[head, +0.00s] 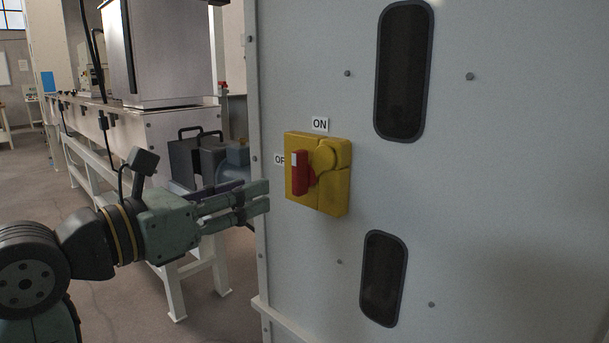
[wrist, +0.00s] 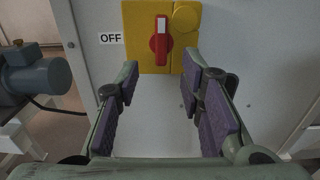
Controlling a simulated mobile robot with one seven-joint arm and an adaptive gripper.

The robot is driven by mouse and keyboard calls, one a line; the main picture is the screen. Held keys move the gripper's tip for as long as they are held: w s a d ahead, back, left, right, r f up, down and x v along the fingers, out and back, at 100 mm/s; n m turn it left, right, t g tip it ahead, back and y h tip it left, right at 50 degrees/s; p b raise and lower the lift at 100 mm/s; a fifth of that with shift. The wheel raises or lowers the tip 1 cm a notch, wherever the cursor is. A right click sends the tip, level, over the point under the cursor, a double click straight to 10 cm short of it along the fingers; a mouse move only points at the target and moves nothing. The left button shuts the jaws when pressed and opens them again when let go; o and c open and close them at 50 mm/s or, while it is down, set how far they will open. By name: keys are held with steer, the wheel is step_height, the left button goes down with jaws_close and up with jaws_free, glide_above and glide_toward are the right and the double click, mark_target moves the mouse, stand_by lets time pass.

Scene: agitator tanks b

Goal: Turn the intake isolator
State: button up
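The intake isolator is a yellow box (head: 333,196) on the grey cabinet front, with a red handle (head: 300,173) that stands upright, its white mark at the top. An ON label (head: 320,124) is above the box and a partly hidden OFF label (head: 279,160) is at its left. My gripper (head: 268,197) is left of the box and apart from it. In the wrist view, my gripper (wrist: 158,82) is open and empty, its purple-padded fingers spread. The red handle (wrist: 160,45) shows beyond the fingertips, slightly above the gap, with the OFF label (wrist: 111,38) at left.
The cabinet panel (head: 470,200) has two dark oblong windows (head: 403,70) and several bolts. Left of the cabinet, behind my arm, stand a white frame bench (head: 150,125) and a blue-grey motor (head: 232,163). Open floor (head: 110,290) lies at lower left.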

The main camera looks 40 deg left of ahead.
mark_target(294, 175)
steer(key=w, duration=0.3)
steer(key=w+p, duration=0.1)
steer(key=w, duration=0.2)
steer(key=w+d, duration=0.1)
steer(key=w, duration=0.3)
steer(key=shift+p, duration=0.35)
steer(key=shift+c, duration=0.4)
jaws_close()
